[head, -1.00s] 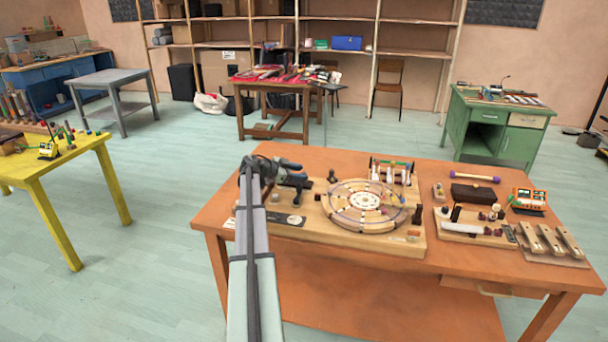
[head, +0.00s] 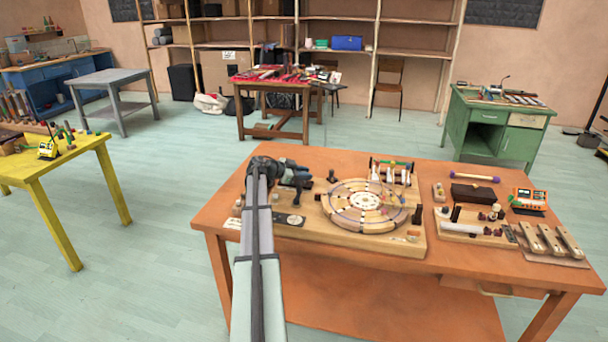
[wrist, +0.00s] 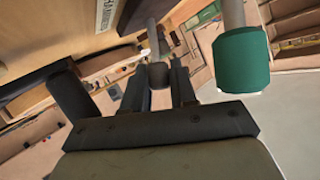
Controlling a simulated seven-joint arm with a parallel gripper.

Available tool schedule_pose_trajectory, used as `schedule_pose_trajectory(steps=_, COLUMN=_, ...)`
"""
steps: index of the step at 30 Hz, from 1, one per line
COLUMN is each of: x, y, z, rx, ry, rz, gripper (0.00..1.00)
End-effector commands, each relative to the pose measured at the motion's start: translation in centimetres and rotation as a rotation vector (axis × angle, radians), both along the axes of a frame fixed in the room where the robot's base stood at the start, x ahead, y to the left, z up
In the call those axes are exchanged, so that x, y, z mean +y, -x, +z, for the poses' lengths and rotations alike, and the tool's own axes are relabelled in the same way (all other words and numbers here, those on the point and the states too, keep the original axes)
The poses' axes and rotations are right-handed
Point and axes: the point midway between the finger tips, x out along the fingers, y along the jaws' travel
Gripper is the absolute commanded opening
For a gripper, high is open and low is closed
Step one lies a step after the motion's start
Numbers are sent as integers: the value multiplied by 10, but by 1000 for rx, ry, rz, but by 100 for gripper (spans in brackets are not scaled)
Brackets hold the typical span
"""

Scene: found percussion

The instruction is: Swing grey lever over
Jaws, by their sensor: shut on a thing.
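The grey lever (wrist: 152,38) shows in the wrist view as a grey rod with a dark grip at its end. My gripper (wrist: 164,72) is shut around that dark end, one finger on each side. In the head view my gripper (head: 300,181) is over the left back part of the wooden board (head: 330,238). There my arm and hand hide most of the lever and its base.
A green-capped rod (wrist: 243,60) stands close to the right of my fingers in the wrist view. On the board, a round wooden wheel (head: 364,203) and a dark upright cylinder (head: 417,214) stand to the right. The orange table (head: 235,180) is bare at its back left.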

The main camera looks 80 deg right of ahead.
Motion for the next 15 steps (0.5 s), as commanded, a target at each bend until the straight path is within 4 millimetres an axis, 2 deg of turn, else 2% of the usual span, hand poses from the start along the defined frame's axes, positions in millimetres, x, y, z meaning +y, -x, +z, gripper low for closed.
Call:
schedule_pose_trajectory(steps=1, x=0, y=0, z=0, rx=0, ry=0, rz=0, gripper=9)
schedule_pose_trajectory(steps=4, x=0, y=0, z=0, rx=0, ry=0, rz=0, gripper=0)
schedule_pose_trajectory(steps=15, x=-5, y=0, z=2, rx=-1, ry=-53, rz=-2, gripper=0)
